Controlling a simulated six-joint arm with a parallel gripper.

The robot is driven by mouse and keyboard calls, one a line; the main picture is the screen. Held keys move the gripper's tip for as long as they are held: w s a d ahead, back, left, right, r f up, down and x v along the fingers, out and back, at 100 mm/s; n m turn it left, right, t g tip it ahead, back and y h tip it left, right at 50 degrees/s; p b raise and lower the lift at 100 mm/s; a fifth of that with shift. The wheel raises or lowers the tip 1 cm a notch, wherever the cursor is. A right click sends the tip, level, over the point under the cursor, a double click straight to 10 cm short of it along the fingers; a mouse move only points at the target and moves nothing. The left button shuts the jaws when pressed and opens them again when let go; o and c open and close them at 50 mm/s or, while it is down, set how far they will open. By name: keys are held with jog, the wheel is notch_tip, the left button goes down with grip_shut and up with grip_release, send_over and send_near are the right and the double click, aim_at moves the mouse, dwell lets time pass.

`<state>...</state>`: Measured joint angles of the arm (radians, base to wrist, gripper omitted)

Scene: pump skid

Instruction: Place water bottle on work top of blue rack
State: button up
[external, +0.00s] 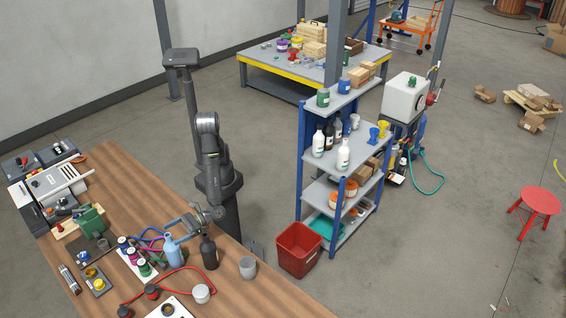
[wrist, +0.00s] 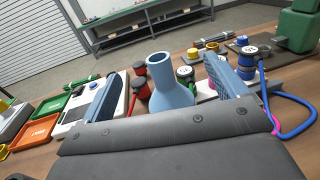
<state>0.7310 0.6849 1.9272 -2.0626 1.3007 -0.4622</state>
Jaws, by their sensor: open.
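The light blue water bottle (external: 171,250) stands upright on the wooden bench (external: 125,190). In the wrist view the bottle (wrist: 174,85) shows its open neck and shoulder between the two fingers. My gripper (external: 178,229) is open and low over the bench at the bottle; whether the fingers touch it I cannot tell. In the wrist view my gripper (wrist: 168,88) has a blue-grey finger on each side. The blue rack (external: 301,150) stands on the floor to the right. Its broad work top (external: 361,143) holds white and dark bottles, blue and yellow items and a pale cup.
A dark bottle (external: 209,253) and a grey cup (external: 247,267) stand close to the right of the water bottle. Small capped bottles (external: 134,254) and hoses crowd its left. A red bin (external: 299,250) stands on the floor before the rack.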

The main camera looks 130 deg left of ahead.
notch_tip(320, 180, up, 17)
jog(key=a+f+m+t+y, duration=0.2)
jog(key=a+f+m+y, duration=0.25)
jog(key=f+y, duration=0.5)
jog(key=w+a+r+m+t, duration=0.2)
jog(key=w+m+t, duration=0.6)
jog(key=w+m, duration=0.15)
jog(key=s+d+r+m+g+h, duration=0.25)
jog(key=s+d+r+m, duration=0.2)
jog(key=m, duration=0.45)
jog(key=s+d+r+m+g+h, duration=0.2)
jog(key=s+d+r+m+h, duration=0.15)
jog(key=s+m, duration=0.4)
jog(key=m, duration=0.1)
send_near(169, 260)
jog(key=shift+t, duration=0.25)
jog(key=d+r, duration=0.1)
jog(key=r, duration=0.1)
jog(key=d+r, duration=0.1)
jog(key=r, duration=0.1)
jog(key=d+r, duration=0.1)
jog(key=r, duration=0.1)
jog(key=shift+f, duration=2.2)
notch_tip(169, 260, down, 3)
jog(key=shift+f, duration=0.1)
jog(key=shift+x, duration=1.6)
